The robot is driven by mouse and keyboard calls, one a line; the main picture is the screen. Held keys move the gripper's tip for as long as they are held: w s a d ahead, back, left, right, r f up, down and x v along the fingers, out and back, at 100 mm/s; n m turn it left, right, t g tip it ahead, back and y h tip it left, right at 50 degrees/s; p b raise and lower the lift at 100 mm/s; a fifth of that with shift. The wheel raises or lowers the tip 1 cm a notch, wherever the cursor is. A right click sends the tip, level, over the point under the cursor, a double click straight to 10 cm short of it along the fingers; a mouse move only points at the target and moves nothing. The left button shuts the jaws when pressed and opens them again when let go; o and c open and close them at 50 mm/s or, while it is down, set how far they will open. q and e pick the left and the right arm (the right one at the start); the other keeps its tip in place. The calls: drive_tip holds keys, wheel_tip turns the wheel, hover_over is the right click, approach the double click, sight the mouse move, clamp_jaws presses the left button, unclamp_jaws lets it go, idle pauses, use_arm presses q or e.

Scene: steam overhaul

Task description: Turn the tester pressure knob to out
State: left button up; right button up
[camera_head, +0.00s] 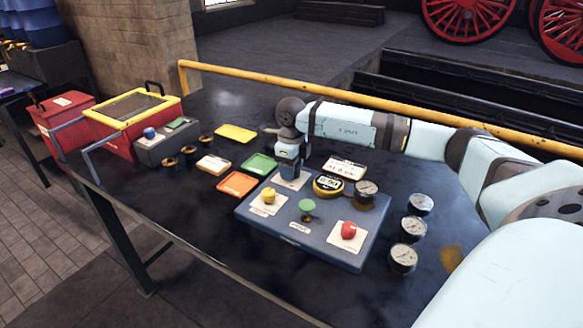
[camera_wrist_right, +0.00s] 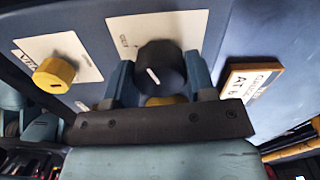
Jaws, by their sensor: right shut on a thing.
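The tester is a blue panel box (camera_head: 333,258) lying on the dark table. A black round knob (camera_wrist_right: 160,67) with a white pointer line sits on a white label plate (camera_wrist_right: 190,28) in the right wrist view. My right gripper (camera_wrist_right: 161,82) has a finger on each side of this knob and is shut on it. In the head view my right gripper (camera_head: 290,163) points down at the panel's back left, hiding the knob. The plate's lettering is too blurred to read surely. My left gripper is not in view.
The panel also bears a yellow knob (camera_head: 268,196), a green knob (camera_head: 306,205), a red knob (camera_head: 348,229), a yellow-rimmed display (camera_head: 328,185) and a gauge (camera_head: 366,191). Several loose gauges lie to its right. Coloured trays and a red box (camera_head: 122,142) are left. A yellow rail (camera_head: 330,98) runs behind.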

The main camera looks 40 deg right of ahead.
drive_tip(key=n, duration=0.3)
drive_tip(key=shift+n, duration=2.3)
drive_tip(key=shift+b, duration=0.3)
drive_tip(key=o, duration=0.9)
drive_tip(key=shift+r, duration=0.1)
wheel_tip(320, 180, up, 14)
drive_tip(key=shift+f+p, duration=0.1)
drive_tip(key=shift+p, duration=0.4)
